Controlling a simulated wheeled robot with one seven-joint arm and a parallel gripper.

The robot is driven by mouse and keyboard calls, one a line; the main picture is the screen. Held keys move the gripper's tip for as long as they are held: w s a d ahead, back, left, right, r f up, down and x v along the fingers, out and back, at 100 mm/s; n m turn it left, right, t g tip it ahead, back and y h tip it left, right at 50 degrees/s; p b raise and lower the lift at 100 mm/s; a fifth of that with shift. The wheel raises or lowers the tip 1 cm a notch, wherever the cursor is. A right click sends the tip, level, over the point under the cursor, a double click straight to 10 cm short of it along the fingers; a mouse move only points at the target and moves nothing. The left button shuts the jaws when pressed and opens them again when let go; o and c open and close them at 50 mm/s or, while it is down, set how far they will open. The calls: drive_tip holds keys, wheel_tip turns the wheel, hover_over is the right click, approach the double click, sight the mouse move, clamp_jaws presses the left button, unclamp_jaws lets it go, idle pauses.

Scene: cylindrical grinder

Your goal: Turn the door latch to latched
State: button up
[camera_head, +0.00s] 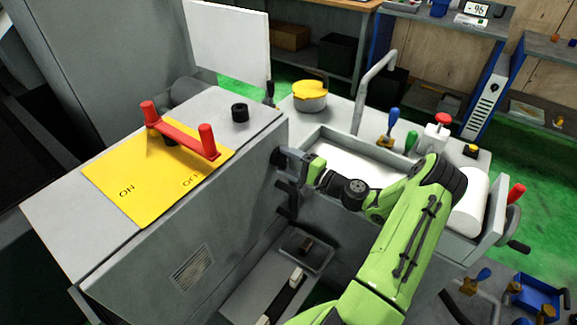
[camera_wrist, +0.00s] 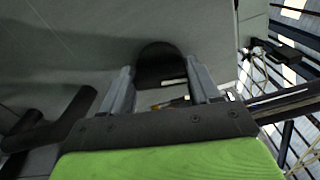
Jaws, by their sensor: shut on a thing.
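The door latch (camera_wrist: 160,60) is a dark rounded piece on the grey machine wall, between my two finger tips in the wrist view. My gripper (camera_wrist: 160,75) is shut on it, one grey finger on each side. In the head view my gripper (camera_head: 284,158) is at the right-hand face of the grey machine housing (camera_head: 190,215), near its upper edge. The latch is mostly hidden there by my gripper, and I cannot tell its turn angle.
Dark bars (camera_head: 287,192) stick out just below my gripper. A red two-post handle (camera_head: 180,138) stands on a yellow ON/OFF plate (camera_head: 130,185) on top of the housing.

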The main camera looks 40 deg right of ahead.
drive_tip(key=shift+a+n+b, duration=0.1)
drive_tip(key=shift+n+b, duration=0.6)
drive_tip(key=shift+n, duration=0.5)
drive_tip(key=o, duration=1.1)
drive_tip(key=shift+w, duration=0.1)
drive_tip(key=shift+c, duration=0.2)
drive_tip(key=p+v, duration=0.1)
drive_tip(key=v, duration=1.5)
drive_tip(key=shift+p, duration=0.4)
drive_tip(key=shift+w+f, duration=0.1)
drive_tip(key=shift+w, duration=0.05)
